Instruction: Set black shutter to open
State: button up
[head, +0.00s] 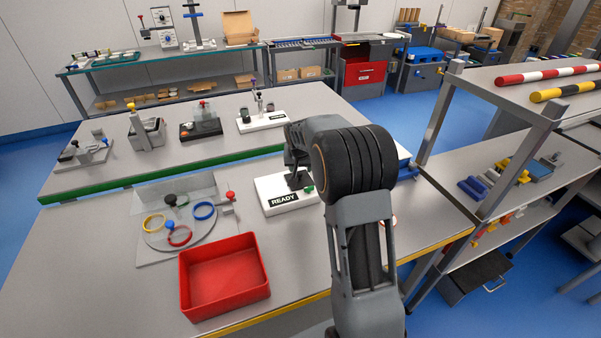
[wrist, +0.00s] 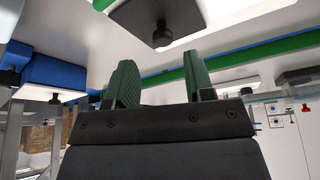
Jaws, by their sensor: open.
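My gripper (wrist: 160,62) shows in the wrist view with two green fingers apart and nothing between them. A dark panel (wrist: 185,14) on a white surround, with a black knob (wrist: 162,36), shows beyond the fingertips at the top middle; it looks like the black shutter, but I cannot be sure. The knob seems apart from the fingers. In the head view my gripper (head: 299,178) is over the white base (head: 268,190) labelled READY, with its fingers partly hidden. My arm hides the area behind it, and I cannot make out a shutter there.
A red tray (head: 218,314) is at the front of the table. Left of the READY base is a plate with colored rings (head: 204,211) and a red-knobbed post (head: 230,197). Several small stations stand on the table behind, beyond a green edge (head: 150,180). A shelf (head: 548,132) stands at right.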

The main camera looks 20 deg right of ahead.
jog(key=v, duration=0.9)
jog(key=shift+b, duration=0.3)
jog(key=s+a+n+y, duration=0.1)
jog(key=s+a, duration=0.4)
jog(key=s, duration=0.7)
jog(key=s+a+f+n+y, duration=0.1)
jog(key=s+a+n, duration=0.3)
jog(key=s, duration=0.9)
jog(key=shift+s+a+f, duration=0.3)
jog(key=shift+a, duration=0.15)
